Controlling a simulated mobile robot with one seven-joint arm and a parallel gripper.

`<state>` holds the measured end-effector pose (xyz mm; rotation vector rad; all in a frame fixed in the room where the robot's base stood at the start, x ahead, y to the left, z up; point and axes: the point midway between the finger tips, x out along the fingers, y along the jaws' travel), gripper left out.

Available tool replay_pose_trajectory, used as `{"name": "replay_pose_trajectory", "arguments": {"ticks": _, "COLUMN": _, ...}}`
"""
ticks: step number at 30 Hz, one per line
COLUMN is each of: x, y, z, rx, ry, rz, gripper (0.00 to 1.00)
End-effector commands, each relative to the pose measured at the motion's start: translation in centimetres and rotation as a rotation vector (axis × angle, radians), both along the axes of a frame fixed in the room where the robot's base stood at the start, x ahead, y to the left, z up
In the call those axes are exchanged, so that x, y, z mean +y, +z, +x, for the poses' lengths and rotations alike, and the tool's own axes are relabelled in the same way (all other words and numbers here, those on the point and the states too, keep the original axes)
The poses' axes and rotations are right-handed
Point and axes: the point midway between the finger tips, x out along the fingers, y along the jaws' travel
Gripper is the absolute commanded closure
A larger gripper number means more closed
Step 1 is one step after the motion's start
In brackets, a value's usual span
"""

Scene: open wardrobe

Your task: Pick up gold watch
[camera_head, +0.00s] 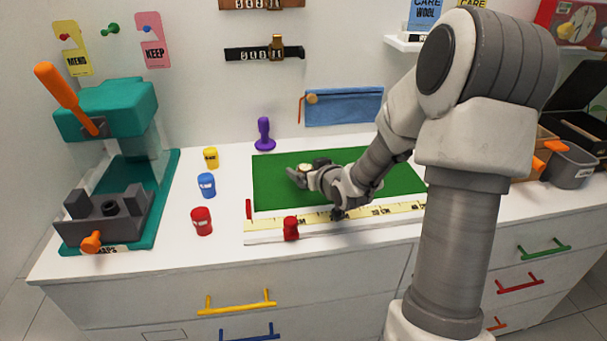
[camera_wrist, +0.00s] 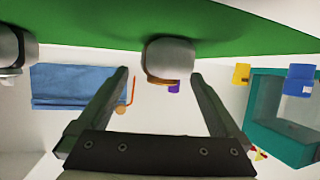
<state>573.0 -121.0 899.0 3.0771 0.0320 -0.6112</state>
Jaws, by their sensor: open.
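My gripper (camera_head: 297,176) is low over the green mat (camera_head: 270,190) on the white counter, with its fingers pointing left. A small pale round piece with a gold-looking edge (camera_head: 304,168) is at its fingers, partly hidden; it may be the gold watch. In the wrist view my gripper (camera_wrist: 160,75) is open, and a grey-white rounded piece with a gold-brown rim (camera_wrist: 168,58) appears between and beyond the fingertips. I cannot tell whether they touch it. A second grey piece (camera_wrist: 14,52) is cut off at the left edge. A dark piece (camera_head: 321,162) sits behind my gripper.
A ruler strip (camera_head: 370,212) and red clamp (camera_head: 291,228) line the mat's front. Yellow, blue and red (camera_head: 202,221) small jars and a purple stamp (camera_head: 264,133) stand left. A teal press (camera_head: 108,110) is far left.

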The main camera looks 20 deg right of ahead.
Motion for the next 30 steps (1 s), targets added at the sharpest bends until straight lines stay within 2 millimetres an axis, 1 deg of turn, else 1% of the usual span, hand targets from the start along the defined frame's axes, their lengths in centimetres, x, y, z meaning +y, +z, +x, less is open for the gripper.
{"name": "replay_pose_trajectory", "arguments": {"ticks": 2, "x": 0.00, "y": -0.01, "z": 0.00, "rx": 0.000, "ry": 0.000, "rz": 0.000, "gripper": 0.02}}
{"name": "replay_pose_trajectory", "arguments": {"ticks": 6, "x": 0.00, "y": -0.01, "z": 0.00, "rx": 0.000, "ry": 0.000, "rz": 0.000, "gripper": 0.27}}
{"name": "replay_pose_trajectory", "arguments": {"ticks": 14, "x": -0.02, "y": -0.03, "z": -0.01, "rx": 0.001, "ry": 0.000, "rz": 0.000, "gripper": 0.74}}
{"name": "replay_pose_trajectory", "arguments": {"ticks": 15, "x": -0.02, "y": -0.04, "z": -0.01, "rx": 0.001, "ry": 0.000, "rz": 0.000, "gripper": 0.81}}
{"name": "replay_pose_trajectory", "arguments": {"ticks": 17, "x": -0.02, "y": -0.06, "z": -0.02, "rx": 0.002, "ry": 0.000, "rz": 0.000, "gripper": 0.91}}
{"name": "replay_pose_trajectory", "arguments": {"ticks": 29, "x": -0.07, "y": 0.09, "z": -0.05, "rx": 0.002, "ry": -0.001, "rz": 0.000, "gripper": 0.92}}
{"name": "replay_pose_trajectory", "arguments": {"ticks": 30, "x": -0.07, "y": 0.25, "z": -0.05, "rx": 0.002, "ry": -0.001, "rz": 0.000, "gripper": 1.00}}
